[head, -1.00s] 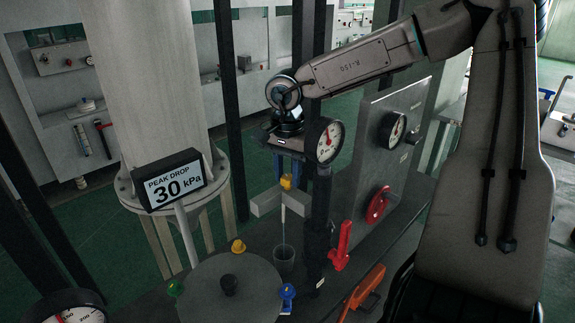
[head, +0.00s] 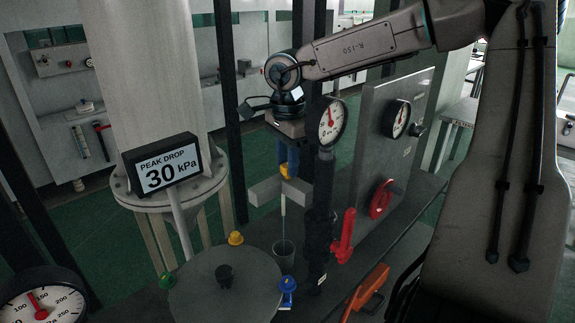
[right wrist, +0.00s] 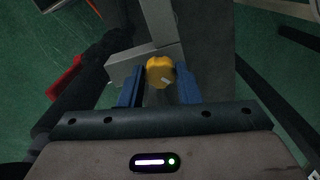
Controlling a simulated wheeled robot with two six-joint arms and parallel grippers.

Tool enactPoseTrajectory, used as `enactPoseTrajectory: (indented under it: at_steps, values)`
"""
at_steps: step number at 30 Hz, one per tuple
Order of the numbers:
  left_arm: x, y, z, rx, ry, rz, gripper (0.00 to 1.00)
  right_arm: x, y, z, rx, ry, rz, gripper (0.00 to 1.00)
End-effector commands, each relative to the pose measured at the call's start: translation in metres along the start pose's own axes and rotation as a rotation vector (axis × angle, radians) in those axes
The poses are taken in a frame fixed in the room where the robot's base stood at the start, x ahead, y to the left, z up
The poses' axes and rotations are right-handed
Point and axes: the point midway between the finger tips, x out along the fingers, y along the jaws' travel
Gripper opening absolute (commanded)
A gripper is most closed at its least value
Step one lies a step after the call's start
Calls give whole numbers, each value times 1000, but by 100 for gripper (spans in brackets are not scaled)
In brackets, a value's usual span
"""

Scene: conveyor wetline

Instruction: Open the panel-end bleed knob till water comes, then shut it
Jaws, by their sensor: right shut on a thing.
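The yellow bleed knob (head: 285,171) sits on a pale grey block (head: 265,190) at the panel end. My right gripper (head: 287,163) is shut on it from above. In the right wrist view the knob (right wrist: 160,71) shows between the blue fingers of my right gripper (right wrist: 161,82). A thin pale stream (head: 283,215) runs straight down below the knob towards a dark cup (head: 284,250). The water level in the cup is too dark to tell. My left gripper is out of view.
A dark post with a gauge (head: 332,123) and red lever (head: 343,236) stands just right of the knob.

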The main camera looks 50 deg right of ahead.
Motion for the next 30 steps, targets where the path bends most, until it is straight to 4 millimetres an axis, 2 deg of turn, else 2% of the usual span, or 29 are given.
enactPoseTrajectory:
  at_steps: [5, 17, 18, 20, 21, 30]
  values:
    - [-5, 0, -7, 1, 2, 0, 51, -1, -1, 0, 31, 1, -4, 7]
    - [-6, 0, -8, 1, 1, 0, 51, -2, -1, 0, 37, 1, -4, 7]
    - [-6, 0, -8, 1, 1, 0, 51, -2, -1, 0, 37, 1, -4, 38]
    - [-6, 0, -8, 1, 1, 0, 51, -2, -1, 0, 37, 1, -3, 50]
    - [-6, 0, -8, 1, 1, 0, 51, -1, -1, 0, 36, 1, -3, 52]
    - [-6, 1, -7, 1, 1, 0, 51, -3, -1, 0, 36, 1, -2, 52]
